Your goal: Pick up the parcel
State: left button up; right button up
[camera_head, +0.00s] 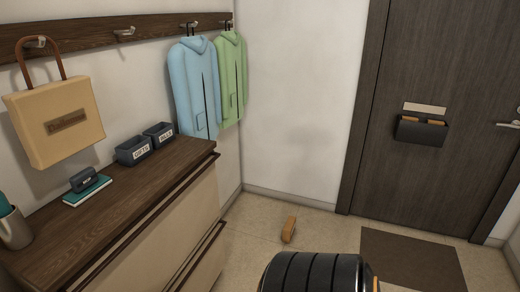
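A small brown block-shaped item (289,230), which looks like the parcel, rests on the floor near the back wall, between the dresser and the door. It is narrow and stands slightly tilted in the picture; its details are too small to tell. Neither of my grippers shows in the head view.
A wooden dresser (120,190) stands at the left, with labelled trays (133,151), a teal book (87,191) and a mug (14,230) on it. A bag (55,120) and jackets (195,88) hang above. A doormat (410,260) lies before the dark door (440,80), which bears a mail holder (420,131).

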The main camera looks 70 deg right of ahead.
aim_at(288, 231)
jog(key=z, duration=2.6)
jog(key=i+l+u, duration=0.1)
jog(key=i+u, duration=0.25)
jog(key=i+l+u, duration=0.2)
jog(key=i+u, duration=0.15)
jog(key=i, duration=0.2)
